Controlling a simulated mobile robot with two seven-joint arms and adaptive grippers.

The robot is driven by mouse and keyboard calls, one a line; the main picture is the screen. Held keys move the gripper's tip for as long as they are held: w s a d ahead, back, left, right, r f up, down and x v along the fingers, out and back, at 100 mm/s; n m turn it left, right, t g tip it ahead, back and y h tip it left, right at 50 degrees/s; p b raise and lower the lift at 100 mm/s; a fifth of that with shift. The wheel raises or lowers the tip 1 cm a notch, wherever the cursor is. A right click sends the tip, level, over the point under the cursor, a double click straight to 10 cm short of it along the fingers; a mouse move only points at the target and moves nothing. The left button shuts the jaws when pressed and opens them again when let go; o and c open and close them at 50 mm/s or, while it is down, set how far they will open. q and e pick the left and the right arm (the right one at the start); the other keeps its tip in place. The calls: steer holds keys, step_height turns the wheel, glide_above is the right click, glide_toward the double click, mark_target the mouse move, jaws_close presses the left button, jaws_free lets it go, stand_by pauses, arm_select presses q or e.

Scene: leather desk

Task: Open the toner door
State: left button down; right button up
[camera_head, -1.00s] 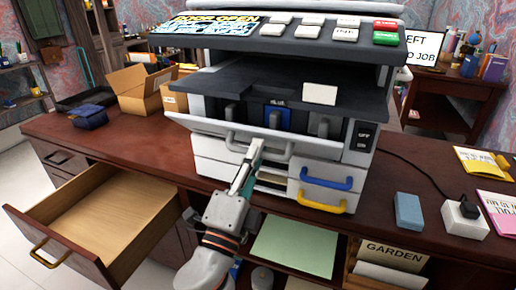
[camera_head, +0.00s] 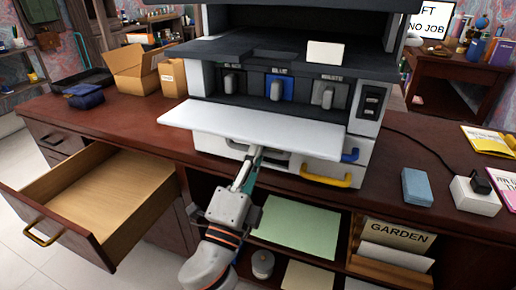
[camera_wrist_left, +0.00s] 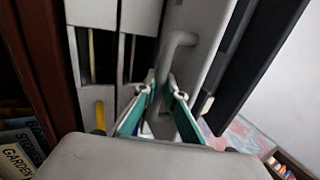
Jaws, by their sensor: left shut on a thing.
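The toner door (camera_head: 250,124) of the printer is a pale flap swung down to about level, jutting out at the printer's front. Above and behind it the toner bay is exposed, with a grey unit (camera_head: 231,84), a blue unit (camera_head: 278,90) and another grey unit (camera_head: 324,95). My left gripper (camera_head: 255,153) is below the door's front edge, shut on the door's grey handle. The wrist view shows the handle (camera_wrist_left: 179,42) running down between the two green-sided fingers (camera_wrist_left: 163,88). The door hides most of the handle in the head view. My right gripper is not in view.
An open wooden drawer (camera_head: 105,205) juts out at the left. A blue block (camera_head: 417,187) and a white box with a plug (camera_head: 475,195) lie at the right.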

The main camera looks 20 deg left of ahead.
arm_select(q)
steer(key=shift+f, duration=0.15)
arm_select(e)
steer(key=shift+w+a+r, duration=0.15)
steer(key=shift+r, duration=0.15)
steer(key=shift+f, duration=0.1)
arm_select(q)
steer(key=c, duration=2.4)
jaws_free()
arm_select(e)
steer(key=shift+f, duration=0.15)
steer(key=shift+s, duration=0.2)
